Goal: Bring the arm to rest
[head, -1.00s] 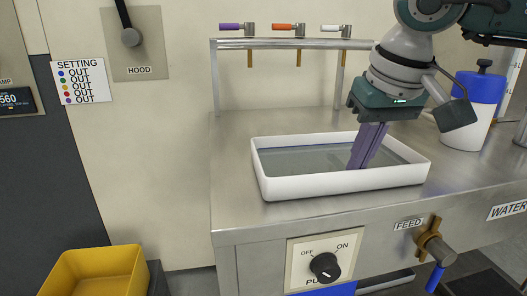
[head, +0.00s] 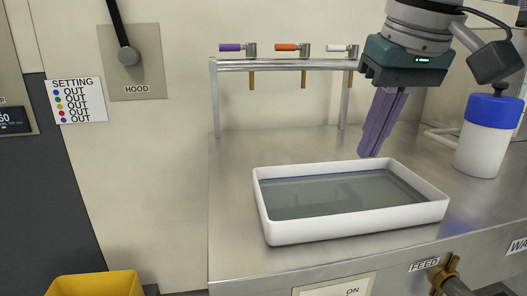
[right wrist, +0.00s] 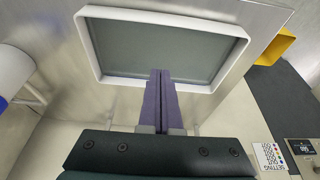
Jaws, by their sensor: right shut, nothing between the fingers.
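My right gripper (head: 369,155) hangs above the steel bench in the head view, just behind the far rim of the white tray. Its purple fingers are together and hold nothing. In the right wrist view the shut fingers (right wrist: 161,75) point at the near rim of the tray. The white tray (head: 355,224) holds a grey liquid and sits on the bench; it also shows in the right wrist view (right wrist: 243,55). My left gripper is in neither view.
A white jug with a blue lid (head: 482,150) stands right of the gripper. A tap rail (head: 285,65) with purple, orange and white handles stands behind. A yellow bin (head: 95,285) is at lower left. The bench left of the tray (head: 232,190) is clear.

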